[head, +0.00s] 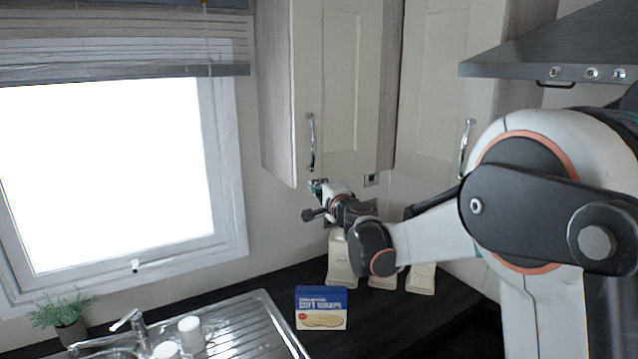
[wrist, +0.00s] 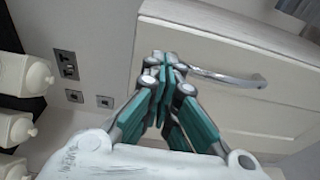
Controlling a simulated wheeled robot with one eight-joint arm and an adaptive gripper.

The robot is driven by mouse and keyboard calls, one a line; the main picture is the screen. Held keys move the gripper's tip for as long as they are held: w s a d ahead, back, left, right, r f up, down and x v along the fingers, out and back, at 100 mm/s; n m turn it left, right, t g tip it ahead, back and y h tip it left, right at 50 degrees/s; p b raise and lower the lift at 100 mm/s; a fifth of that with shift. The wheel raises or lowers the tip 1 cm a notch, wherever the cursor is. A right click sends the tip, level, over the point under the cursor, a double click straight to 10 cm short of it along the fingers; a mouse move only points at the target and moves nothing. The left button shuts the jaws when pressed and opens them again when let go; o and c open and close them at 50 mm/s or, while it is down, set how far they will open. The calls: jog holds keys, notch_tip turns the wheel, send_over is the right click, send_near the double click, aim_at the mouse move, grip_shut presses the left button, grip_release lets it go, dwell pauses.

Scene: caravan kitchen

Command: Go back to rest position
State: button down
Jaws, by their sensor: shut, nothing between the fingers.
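My gripper (head: 316,187) is just below the lower edge of the left wall cabinet door (head: 328,80), close to its handle (head: 311,142). In the wrist view my gripper (wrist: 165,62) has its teal fingers together and nothing between them. The cabinet handle (wrist: 228,78) lies just beyond and to the right of the fingertips there. The door looks closed. My arm reaches in from the right side of the head view, bent at the elbow and stretched over the counter.
Below my arm, a blue and white wraps box (head: 321,308) and cream canisters (head: 342,262) stand on the dark counter. A sink (head: 250,325) with cups and a plant (head: 64,318) are left. A range hood (head: 560,45) hangs at upper right, near my arm.

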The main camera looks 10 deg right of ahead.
jog(key=s+a+f+n+g+y+b, duration=0.1)
jog(key=s+f+n+g+b, duration=0.2)
jog(key=s, duration=0.6)
jog(key=s+a+f+n+g+b, duration=0.1)
jog(key=s+a+f+n+b, duration=0.2)
jog(key=s, duration=0.6)
jog(key=s+f+n+g+y+b, duration=0.1)
jog(key=s+f+n+g+b, duration=0.15)
jog(key=s+f+n, duration=0.45)
jog(key=s+d+f+n+g+h+b, duration=0.1)
jog(key=s+d+f+g+h+b, duration=0.1)
jog(key=s+f, duration=0.6)
jog(key=s+d+f+n+g+h+b, duration=0.1)
jog(key=s+d+f+h+b, duration=0.3)
jog(key=s+d+f, duration=0.5)
jog(key=s+g+b, duration=0.1)
jog(key=s+b, duration=0.1)
jog(key=s, duration=0.4)
jog(key=shift+s+f, duration=0.15)
jog(key=shift+f, duration=0.15)
